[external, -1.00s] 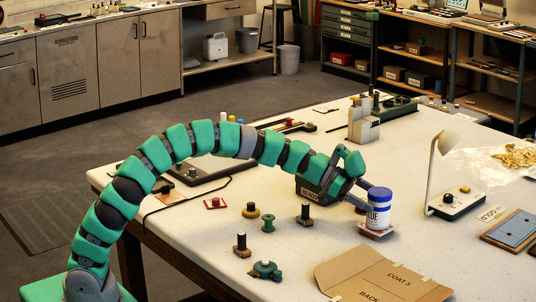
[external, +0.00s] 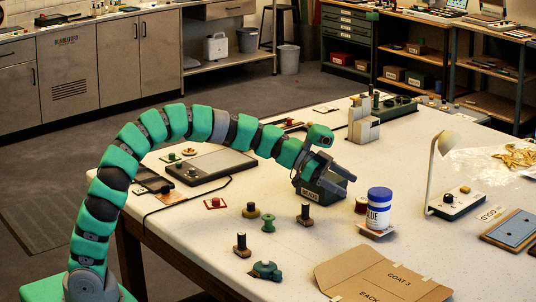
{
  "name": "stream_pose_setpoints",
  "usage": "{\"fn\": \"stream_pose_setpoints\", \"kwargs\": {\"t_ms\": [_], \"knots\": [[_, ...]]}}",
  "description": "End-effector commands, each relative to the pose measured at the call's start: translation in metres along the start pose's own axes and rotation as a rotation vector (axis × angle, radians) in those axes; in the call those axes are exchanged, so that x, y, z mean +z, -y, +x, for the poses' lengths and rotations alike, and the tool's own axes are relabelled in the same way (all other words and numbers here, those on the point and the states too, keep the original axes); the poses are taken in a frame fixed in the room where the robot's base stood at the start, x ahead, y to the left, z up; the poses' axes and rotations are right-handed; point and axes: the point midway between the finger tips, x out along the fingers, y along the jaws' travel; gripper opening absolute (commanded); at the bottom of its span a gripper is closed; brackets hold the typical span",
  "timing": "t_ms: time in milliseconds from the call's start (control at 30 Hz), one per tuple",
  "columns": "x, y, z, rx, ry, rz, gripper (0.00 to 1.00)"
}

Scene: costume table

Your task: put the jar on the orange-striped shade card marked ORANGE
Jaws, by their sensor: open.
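A white jar with a blue lid and a blue band (external: 379,208) stands upright on the table at right of centre. Its label reads "BLUE". It stands on a small pale card (external: 376,232) with a reddish or orange edge; the jar covers much of the card, and I cannot read any marking on it. My gripper (external: 346,180) is open and empty, up and to the left of the jar and apart from it.
A dark red spool (external: 361,205) is close to the jar's left. A brown cardboard folder (external: 384,276) lies in front. Several spools and stamps stand to the left. A lamp (external: 447,168) stands to the right.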

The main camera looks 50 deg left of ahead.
Motion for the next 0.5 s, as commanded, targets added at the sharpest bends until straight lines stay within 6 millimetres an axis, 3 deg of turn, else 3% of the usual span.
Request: {"fn": "stream_pose_setpoints", "kwargs": {"t_ms": [167, 500], "knots": [[-0.031, 0.003, -0.036, -0.045, 0.005, -0.019, 0.81], [-0.122, 0.001, -0.188, -0.313, 0.028, -0.125, 0.81]]}}
